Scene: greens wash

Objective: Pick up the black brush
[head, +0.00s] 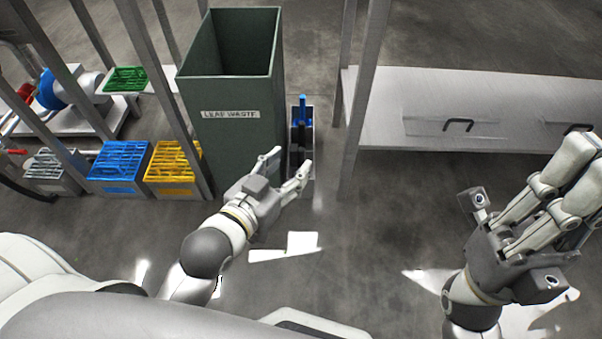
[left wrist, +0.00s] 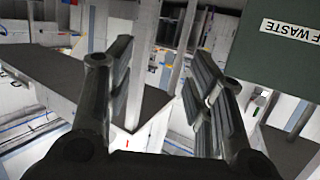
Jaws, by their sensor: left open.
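A narrow upright black item with a blue handle (head: 302,108) stands on the floor against the right side of the green bin in the head view. It looks like the brush, but its bristles cannot be made out. My left gripper (head: 291,162) is open and empty, just in front of its lower part, which the fingers partly hide. Whether they touch cannot be told. In the left wrist view the open fingers (left wrist: 160,78) have no brush visible between them. My right gripper (head: 582,165) is at the right edge, apart from the brush; its jaw gap is unclear.
The tall green bin (head: 235,130), labelled leaf waste, stands left of the brush. A grey bench with drawers (head: 400,135) and its metal post are to the right. Blue (head: 120,186) and yellow (head: 173,188) crates sit at left.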

